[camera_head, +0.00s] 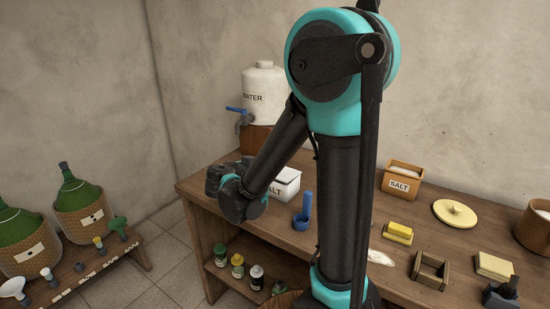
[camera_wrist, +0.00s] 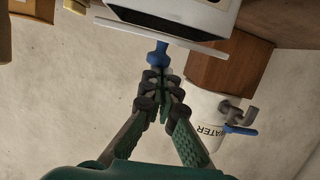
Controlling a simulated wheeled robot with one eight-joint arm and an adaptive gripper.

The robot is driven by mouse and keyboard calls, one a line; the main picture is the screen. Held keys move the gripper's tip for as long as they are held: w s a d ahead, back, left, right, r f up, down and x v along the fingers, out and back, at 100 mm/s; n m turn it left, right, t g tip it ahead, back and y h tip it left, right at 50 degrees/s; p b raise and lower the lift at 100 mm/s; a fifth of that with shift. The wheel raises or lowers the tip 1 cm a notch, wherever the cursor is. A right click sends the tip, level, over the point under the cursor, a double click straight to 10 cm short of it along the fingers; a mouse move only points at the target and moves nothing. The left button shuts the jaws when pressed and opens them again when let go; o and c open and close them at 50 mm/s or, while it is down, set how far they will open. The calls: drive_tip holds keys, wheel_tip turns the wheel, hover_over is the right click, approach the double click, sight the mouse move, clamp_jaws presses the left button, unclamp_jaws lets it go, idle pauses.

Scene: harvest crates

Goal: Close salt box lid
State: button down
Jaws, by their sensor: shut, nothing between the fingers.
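The white salt box (camera_head: 285,188) stands at the back left of the table, partly hidden by my arm in the head view. In the wrist view, which is upside down, its white wall (camera_wrist: 180,12) is cut off by the frame edge. A thin white lid (camera_wrist: 165,36) lies along the box's top edge, with a blue knob (camera_wrist: 157,54) on it. In the head view my gripper (camera_head: 215,178) is left of the box.
The white water container (camera_head: 264,95) with a blue tap stands behind on a wooden block. Bottles stand on the shelf below.

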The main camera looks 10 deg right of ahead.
drive_tip(key=shift+s+a+f, duration=0.2)
drive_tip(key=shift+s+f, duration=0.1)
drive_tip(key=shift+f, duration=0.35)
drive_tip(key=shift+s+a+f, duration=0.15)
drive_tip(key=shift+s+f, duration=0.1)
drive_tip(key=shift+f, duration=0.35)
drive_tip(key=shift+r, duration=0.1)
